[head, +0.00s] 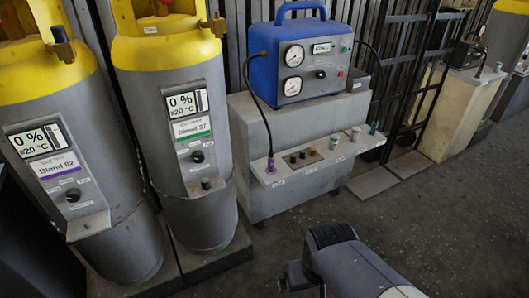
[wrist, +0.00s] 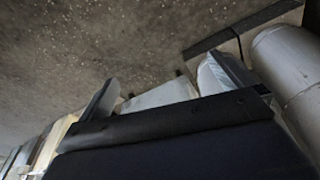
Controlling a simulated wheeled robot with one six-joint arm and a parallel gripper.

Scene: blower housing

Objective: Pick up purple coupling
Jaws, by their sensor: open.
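The purple coupling (head: 270,166) stands upright on the front ledge of the grey cabinet, at the left end, in the head view. A black hose runs up from it to the blue unit (head: 302,59). I cannot make the coupling out in the wrist view. My gripper (wrist: 165,85) shows in the wrist view with its two fingers spread apart and nothing between them. In the head view my arm is low in front of the cabinet, well apart from the coupling, and the fingertips are not clear there.
Two grey and yellow tanks (head: 190,124) stand left of the grey cabinet (head: 295,188). Several small fittings and knobs sit along its ledge. Black racks (head: 412,75) and another cabinet (head: 455,112) stand to the right. The floor (head: 430,230) at right front is clear.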

